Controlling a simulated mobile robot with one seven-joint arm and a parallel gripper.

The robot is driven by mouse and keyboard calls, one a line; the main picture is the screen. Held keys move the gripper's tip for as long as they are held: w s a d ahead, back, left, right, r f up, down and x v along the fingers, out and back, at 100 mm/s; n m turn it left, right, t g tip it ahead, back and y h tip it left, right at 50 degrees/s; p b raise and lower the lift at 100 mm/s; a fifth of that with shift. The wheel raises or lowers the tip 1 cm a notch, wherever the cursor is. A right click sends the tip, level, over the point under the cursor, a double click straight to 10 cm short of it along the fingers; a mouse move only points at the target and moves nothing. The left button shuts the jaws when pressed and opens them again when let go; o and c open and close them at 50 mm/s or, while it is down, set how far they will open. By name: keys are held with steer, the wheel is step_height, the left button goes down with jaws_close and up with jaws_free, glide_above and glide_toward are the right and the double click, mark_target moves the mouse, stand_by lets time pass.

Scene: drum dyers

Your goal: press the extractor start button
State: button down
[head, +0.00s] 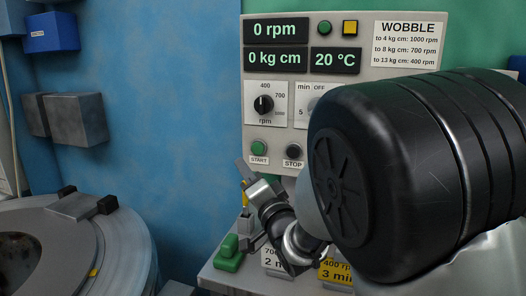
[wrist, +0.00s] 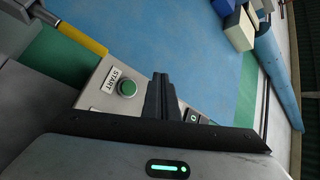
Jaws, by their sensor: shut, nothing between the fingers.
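The extractor start button (head: 258,148) is a round green button at the lower left of the grey control panel (head: 372,84), above a START label. It also shows in the wrist view (wrist: 127,88), beside its label. My gripper (wrist: 161,82) shows there as dark fingers close together, shut and empty, just right of the button. A visible gap separates them from the button in the picture; I cannot tell the depth. In the head view my wrist is low in front of the panel, just below the START label.
The dark STOP button (head: 293,149) is right of START. An rpm knob (head: 264,104) sits above. My arm covers the panel's lower right. A green block (head: 229,252) and a yellow 3 min card (head: 336,272) are below. A round drum (head: 120,240) stands at left.

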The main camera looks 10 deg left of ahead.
mark_target(258, 148)
steer(key=w+d, duration=0.1)
steer(key=w, duration=0.7)
steer(key=shift+w+p, duration=0.35)
steer(key=shift+w, duration=0.05)
steer(key=shift+d, duration=0.15)
stand_by(1.7)
steer(key=shift+w+b, duration=0.3)
steer(key=shift+w, duration=0.1)
